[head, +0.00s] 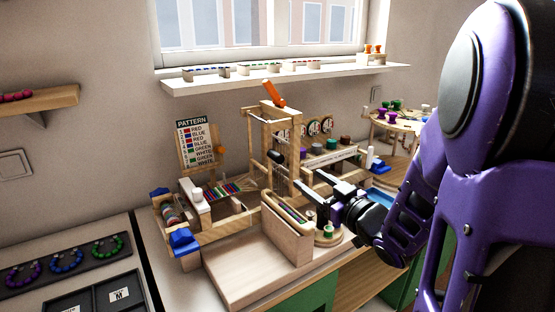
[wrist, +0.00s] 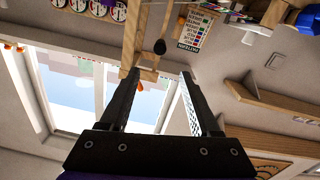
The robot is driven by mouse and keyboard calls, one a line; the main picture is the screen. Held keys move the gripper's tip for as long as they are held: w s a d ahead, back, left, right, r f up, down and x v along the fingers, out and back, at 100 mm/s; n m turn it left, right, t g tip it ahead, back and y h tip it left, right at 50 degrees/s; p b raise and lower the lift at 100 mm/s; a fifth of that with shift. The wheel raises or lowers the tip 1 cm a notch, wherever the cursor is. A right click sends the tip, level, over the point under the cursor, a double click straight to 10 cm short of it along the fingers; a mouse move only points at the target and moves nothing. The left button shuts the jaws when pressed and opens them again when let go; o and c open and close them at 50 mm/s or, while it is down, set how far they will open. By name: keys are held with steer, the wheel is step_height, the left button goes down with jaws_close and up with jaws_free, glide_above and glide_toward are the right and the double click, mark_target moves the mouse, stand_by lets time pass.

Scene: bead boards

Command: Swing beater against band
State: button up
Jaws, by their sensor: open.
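A small wooden loom stands on the worktop in the head view, with coloured threads (head: 232,189) stretched toward an upright wooden frame (head: 250,145). I take the threads as the band's warp; the woven band itself is too small to tell. A dark knob (head: 275,155) shows at the frame, probably the beater's handle; a dark knob also shows in the wrist view (wrist: 160,46). An orange lever (head: 273,93) tops the frame. My gripper (head: 304,178) is open and empty, right of the frame and apart from the knob. Its two fingers also show in the wrist view (wrist: 160,74).
A pattern card (head: 195,143) stands behind the loom. A light wooden block with a coloured strip (head: 286,207) is just below my gripper. Blue clamps (head: 184,240) sit at the loom's left. A bare board (head: 240,270) lies in front. Spools and a round table (head: 400,122) stand right.

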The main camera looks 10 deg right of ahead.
mark_target(281, 160)
steer(key=x, duration=1.5)
jaws_close()
steer(key=shift+f, duration=0.1)
stand_by(0.8)
